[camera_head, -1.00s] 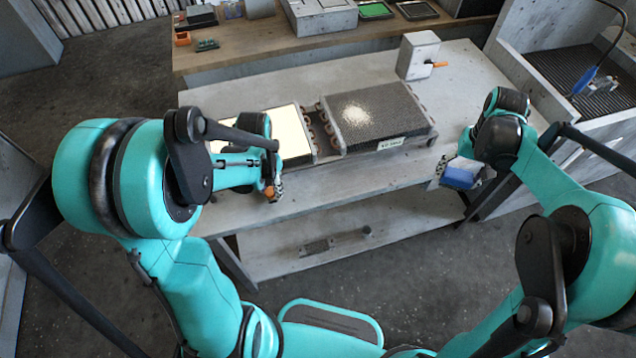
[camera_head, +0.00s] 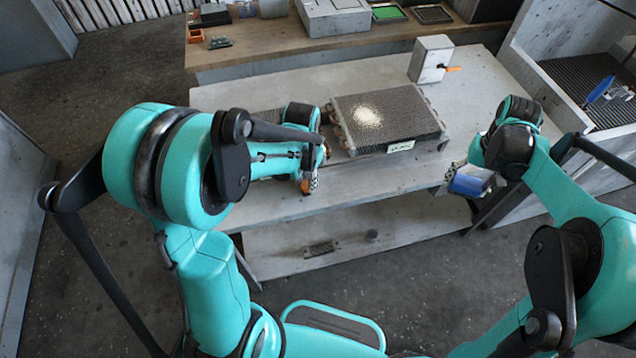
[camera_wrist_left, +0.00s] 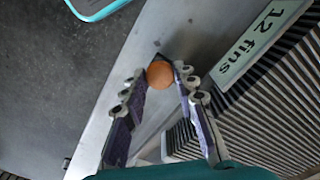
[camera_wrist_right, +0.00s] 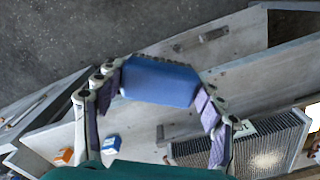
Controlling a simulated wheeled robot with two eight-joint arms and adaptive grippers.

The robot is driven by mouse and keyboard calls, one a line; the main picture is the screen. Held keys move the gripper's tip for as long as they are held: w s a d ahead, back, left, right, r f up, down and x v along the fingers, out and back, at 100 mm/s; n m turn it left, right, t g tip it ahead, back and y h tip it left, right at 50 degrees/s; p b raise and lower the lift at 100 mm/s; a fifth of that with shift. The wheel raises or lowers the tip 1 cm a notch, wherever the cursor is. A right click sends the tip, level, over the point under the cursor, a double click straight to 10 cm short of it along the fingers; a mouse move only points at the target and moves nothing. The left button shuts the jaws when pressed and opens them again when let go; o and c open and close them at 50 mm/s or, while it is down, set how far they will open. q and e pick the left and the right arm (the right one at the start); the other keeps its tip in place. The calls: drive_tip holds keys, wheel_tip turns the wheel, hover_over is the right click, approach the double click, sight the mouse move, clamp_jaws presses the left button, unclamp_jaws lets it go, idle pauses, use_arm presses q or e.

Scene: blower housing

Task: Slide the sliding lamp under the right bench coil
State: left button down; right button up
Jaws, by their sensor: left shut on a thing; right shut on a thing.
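The right bench coil (camera_head: 385,118) lies on the middle of the grey bench, with a bright patch on its fins. My left gripper (camera_head: 307,182) is at the bench's front edge, left of this coil. In the left wrist view it is shut on an orange round knob (camera_wrist_left: 160,74), beside a coil with a "12 fins" label (camera_wrist_left: 262,45). The lamp's lit panel does not show in the head view; my left arm covers much of that area. My right gripper (camera_wrist_right: 160,95) is shut on a blue block (camera_wrist_right: 160,80), which also shows right of the bench (camera_head: 468,183).
A grey box with an orange lever (camera_head: 430,58) stands at the bench's back right. A lower shelf (camera_head: 340,235) holds small parts. A tray cabinet (camera_head: 600,85) stands to the right.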

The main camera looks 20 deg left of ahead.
use_arm(q)
drive_tip(key=w+d, duration=0.5)
drive_tip(key=d, duration=0.3)
drive_tip(key=w+d, duration=0.5)
drive_tip(key=d, duration=0.4)
drive_tip(key=w+d, duration=0.5)
drive_tip(key=d, duration=0.3)
drive_tip(key=shift+w+d+b, duration=0.3)
drive_tip(key=shift+w, duration=0.05)
use_arm(e)
drive_tip(key=shift+f, duration=0.4)
use_arm(q)
drive_tip(key=shift+w+d, duration=0.1)
drive_tip(key=shift+d, duration=0.05)
use_arm(e)
drive_tip(key=shift+a, duration=0.1)
use_arm(q)
drive_tip(key=c, duration=1.5)
unclamp_jaws()
drive_tip(key=shift+o, duration=0.2)
drive_tip(key=shift+w+d, duration=0.1)
drive_tip(key=shift+d, duration=0.1)
drive_tip(key=shift+a, duration=0.15)
wheel_tip(320, 180, up, 12)
